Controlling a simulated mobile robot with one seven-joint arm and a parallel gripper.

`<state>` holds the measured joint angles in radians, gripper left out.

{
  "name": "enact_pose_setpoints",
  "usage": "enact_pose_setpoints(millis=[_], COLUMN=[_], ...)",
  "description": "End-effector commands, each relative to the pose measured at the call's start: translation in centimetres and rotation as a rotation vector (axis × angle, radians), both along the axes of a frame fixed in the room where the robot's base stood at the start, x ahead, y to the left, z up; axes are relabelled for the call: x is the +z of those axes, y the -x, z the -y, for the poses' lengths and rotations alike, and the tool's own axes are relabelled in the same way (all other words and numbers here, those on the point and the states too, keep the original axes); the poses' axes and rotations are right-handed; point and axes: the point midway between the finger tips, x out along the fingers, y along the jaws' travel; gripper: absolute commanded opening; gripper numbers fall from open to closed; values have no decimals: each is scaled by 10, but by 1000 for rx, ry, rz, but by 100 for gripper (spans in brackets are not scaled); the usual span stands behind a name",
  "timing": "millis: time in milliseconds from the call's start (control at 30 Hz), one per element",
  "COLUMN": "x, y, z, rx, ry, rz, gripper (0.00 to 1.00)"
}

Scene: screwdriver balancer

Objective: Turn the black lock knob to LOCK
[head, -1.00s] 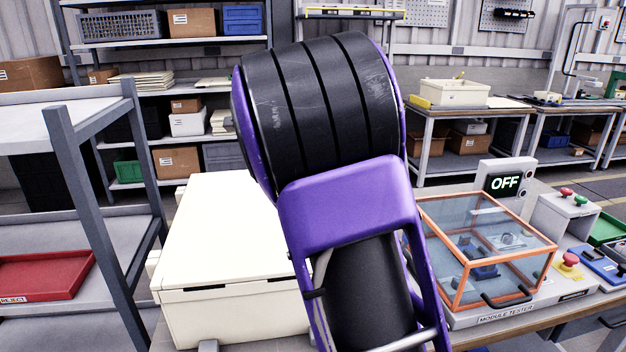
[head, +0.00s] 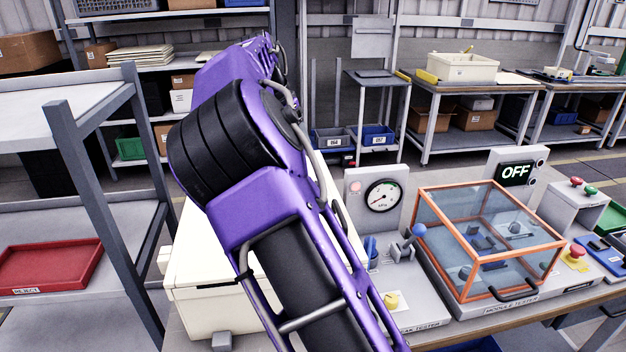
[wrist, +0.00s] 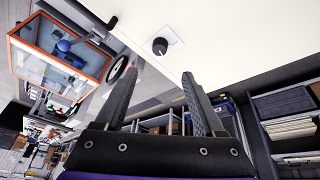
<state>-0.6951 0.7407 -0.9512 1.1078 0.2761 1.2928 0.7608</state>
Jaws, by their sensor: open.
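The black lock knob (wrist: 159,46) is in the upper middle of the wrist view. It is a small round knob with a pale pointer mark, on a square white plate on a cream panel (wrist: 230,38). My gripper (wrist: 162,70) is open and empty, its two dark fingers spread and pointing toward the panel. The knob lies beyond the gap between the fingertips, apart from them. Any lettering around the knob is too small to read. In the head view my purple arm covers part of the cream box (head: 205,312), and neither the knob nor my fingers can be made out.
Right of the box on the bench stand a tester with a dial gauge (head: 383,196) and blue lever (head: 413,236), and a module tester with an orange-framed clear cover (head: 488,240). A display (head: 515,173) reads OFF. A grey rack (head: 95,190) with a red tray (head: 50,264) stands left.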

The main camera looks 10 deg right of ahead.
Motion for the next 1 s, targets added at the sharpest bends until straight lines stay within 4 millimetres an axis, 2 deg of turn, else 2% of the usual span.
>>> enact_pose_setpoints(millis=[33,300,500,700,1000], x=[-12,-67,-101,-119,-122], y=[-2,-15,-24,-28,-29], z=[5,24,36,41,43], rx=[-3,-3,-3,-1,-1], ry=[2,1,1,0,-2], rz=[-4,-1,0,2,2], gripper=[71,71,71,71,71])
